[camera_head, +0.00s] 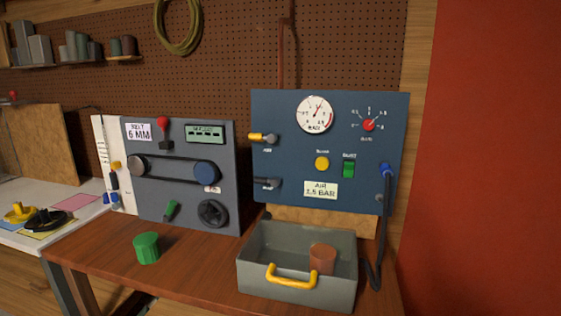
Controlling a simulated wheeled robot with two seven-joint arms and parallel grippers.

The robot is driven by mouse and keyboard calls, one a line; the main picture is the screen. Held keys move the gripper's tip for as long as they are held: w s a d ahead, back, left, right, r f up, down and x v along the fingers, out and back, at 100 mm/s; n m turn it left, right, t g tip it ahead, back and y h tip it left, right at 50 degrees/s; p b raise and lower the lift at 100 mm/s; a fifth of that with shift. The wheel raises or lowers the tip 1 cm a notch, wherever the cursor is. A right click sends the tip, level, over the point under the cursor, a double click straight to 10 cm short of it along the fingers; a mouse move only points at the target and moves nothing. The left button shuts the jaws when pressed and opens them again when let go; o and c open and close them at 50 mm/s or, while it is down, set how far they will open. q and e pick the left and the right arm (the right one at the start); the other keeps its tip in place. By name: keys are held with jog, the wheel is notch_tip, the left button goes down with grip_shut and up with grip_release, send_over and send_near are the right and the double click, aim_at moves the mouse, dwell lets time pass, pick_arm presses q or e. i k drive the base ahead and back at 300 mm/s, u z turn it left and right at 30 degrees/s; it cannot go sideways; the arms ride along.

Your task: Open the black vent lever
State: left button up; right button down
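The black vent lever (267,183) sticks out on the lower left of the blue air panel (300,163), under a small label too small to read. It looks roughly horizontal and points left. A yellow-tipped lever (262,137) sits above it on the same panel. Neither of my grippers is in view, and nothing touches the black lever.
A grey bin (297,292) with a yellow handle (291,276) stands on the wooden bench below the panel and holds a reddish-brown cylinder (322,258). A dark hose (378,240) hangs at right.

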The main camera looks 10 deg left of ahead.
aim_at(275, 181)
jog(key=z, duration=3.4)
jog(key=k, duration=1.75)
jog(key=u, duration=1.65)
